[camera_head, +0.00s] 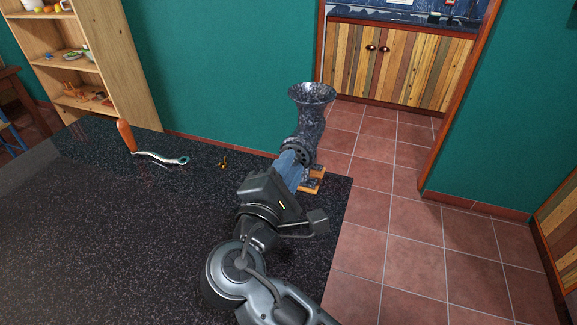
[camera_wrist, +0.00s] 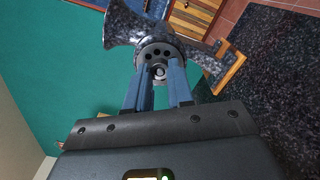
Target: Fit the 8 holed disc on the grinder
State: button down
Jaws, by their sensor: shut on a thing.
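The dark speckled grinder (camera_head: 312,122) stands upright near the right edge of the black counter, on a small wooden block. It also shows, tilted, at the top of the wrist view (camera_wrist: 124,28). The dark holed disc (camera_wrist: 152,50) is at the grinder's round mouth, with several holes visible along its upper part. In the head view the disc (camera_head: 298,151) shows as a dark ring at the mouth. My gripper (camera_wrist: 160,68) has its blue fingers shut on the disc. Whether the disc is fully seated, I cannot tell; the fingers hide its lower part.
A crank with an orange handle (camera_head: 126,136) lies on the black counter (camera_head: 120,225), left of the grinder. A small gold-coloured piece (camera_head: 224,162) lies between them. A wooden shelf (camera_head: 127,85) stands behind at left. The counter's front left is clear.

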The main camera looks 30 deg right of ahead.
dwell(0.9)
jog(key=c, duration=0.9)
grip_release()
jog(key=shift+c, duration=0.5)
jog(key=p+v, duration=0.1)
jog(key=v, duration=0.5)
jog(key=shift+p, duration=0.35)
